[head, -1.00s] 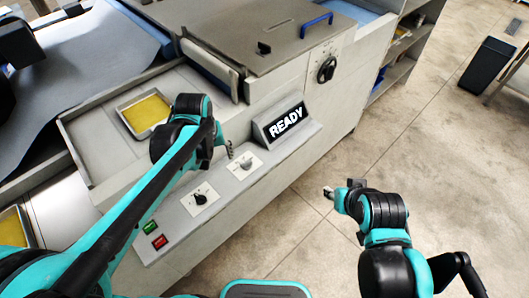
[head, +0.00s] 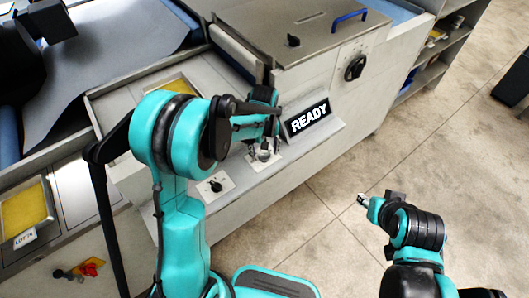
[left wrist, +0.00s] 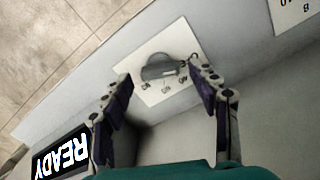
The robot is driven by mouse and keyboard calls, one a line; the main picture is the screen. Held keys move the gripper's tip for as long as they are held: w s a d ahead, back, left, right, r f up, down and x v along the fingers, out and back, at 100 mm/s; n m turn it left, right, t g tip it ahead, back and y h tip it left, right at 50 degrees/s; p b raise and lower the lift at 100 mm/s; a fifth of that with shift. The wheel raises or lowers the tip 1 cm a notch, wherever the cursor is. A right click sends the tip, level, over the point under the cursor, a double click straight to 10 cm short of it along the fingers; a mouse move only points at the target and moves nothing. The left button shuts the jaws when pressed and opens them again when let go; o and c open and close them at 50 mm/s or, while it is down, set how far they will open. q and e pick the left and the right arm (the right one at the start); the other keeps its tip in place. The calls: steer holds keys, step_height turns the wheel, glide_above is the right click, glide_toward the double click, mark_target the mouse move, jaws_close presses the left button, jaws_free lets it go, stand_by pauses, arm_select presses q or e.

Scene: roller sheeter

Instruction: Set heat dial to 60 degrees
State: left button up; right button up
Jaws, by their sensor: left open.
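A grey dial knob (left wrist: 163,68) sits on a white plate with small marks, too blurred to read. It also shows in the head view (head: 263,156) on the front panel, left of the READY sign (head: 308,118). My left gripper (left wrist: 160,74) is open, one finger on each side of the knob; contact cannot be told. In the head view the left gripper (head: 264,143) is over this dial and partly covers it. My right gripper (head: 366,202) hangs over the floor at right, too small to show its jaws.
A second dial, black (head: 215,186), is on the panel to the left. A larger black knob (head: 355,67) is on the machine's upper side. A yellow tray (head: 26,208) is at left.

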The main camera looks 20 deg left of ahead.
arm_select(q)
steer(key=shift+f, duration=0.3)
steer(key=shift+c, duration=0.3)
steer(key=c, duration=1.1)
steer(key=shift+m, duration=0.3)
steer(key=m, duration=0.3)
steer(key=shift+m+b, duration=0.3)
steer(key=shift+b, duration=0.05)
steer(key=m, duration=0.4)
steer(key=shift+d+m, duration=0.1)
steer(key=shift+m, duration=0.2)
steer(key=m+b, duration=0.1)
steer(key=m, duration=0.3)
steer(key=shift+d+m, duration=0.1)
steer(key=shift+m, duration=2.4)
